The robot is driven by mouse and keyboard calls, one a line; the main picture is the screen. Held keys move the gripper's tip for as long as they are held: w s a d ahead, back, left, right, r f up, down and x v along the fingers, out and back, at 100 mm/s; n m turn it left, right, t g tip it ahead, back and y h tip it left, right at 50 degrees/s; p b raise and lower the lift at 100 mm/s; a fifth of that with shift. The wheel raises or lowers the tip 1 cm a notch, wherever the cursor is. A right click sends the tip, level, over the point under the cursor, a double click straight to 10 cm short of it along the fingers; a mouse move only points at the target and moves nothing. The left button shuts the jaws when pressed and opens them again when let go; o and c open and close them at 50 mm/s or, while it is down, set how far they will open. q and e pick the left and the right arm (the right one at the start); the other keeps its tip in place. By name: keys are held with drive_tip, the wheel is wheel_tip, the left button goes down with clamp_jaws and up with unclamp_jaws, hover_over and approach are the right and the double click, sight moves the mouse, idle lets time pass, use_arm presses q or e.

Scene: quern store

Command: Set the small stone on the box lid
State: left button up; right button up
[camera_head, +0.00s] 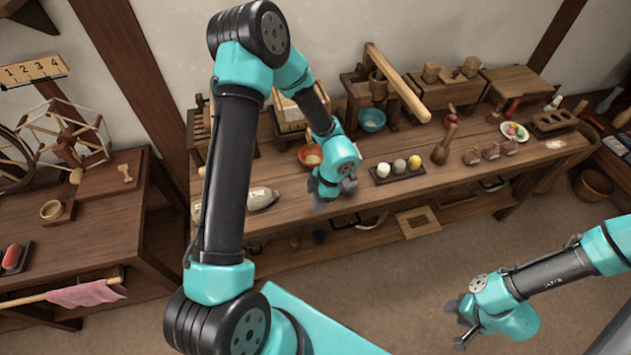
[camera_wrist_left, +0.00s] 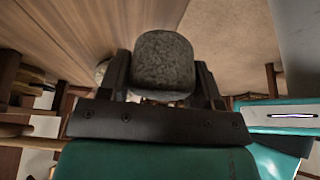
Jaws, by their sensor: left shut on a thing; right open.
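A dark grey, speckled stone (camera_wrist_left: 163,62) sits between the two black fingers of my left gripper (camera_wrist_left: 165,85) in the left wrist view. In the head view my left gripper (camera_head: 335,195) hangs by the front edge of the long workbench, left of its middle. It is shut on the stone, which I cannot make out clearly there. A wooden box with a flat brown lid (camera_head: 515,80) stands at the back right of the bench, well away from the gripper. My right gripper (camera_head: 465,322) is open and empty over the floor, in front of the bench.
A dark tray (camera_head: 398,173) with white, grey and yellow balls lies just right of my left gripper. An orange bowl (camera_head: 309,157), a teal bowl (camera_head: 372,119) and a wooden press (camera_head: 400,85) stand behind. A grey sack-like object (camera_head: 262,198) lies left.

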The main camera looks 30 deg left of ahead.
use_arm(q)
drive_tip(key=s+d, duration=0.2)
drive_tip(key=s, duration=0.1)
drive_tip(key=s+d, duration=0.1)
drive_tip(key=s, duration=0.1)
drive_tip(key=shift+r, duration=0.3)
drive_tip(key=shift+w, duration=0.1)
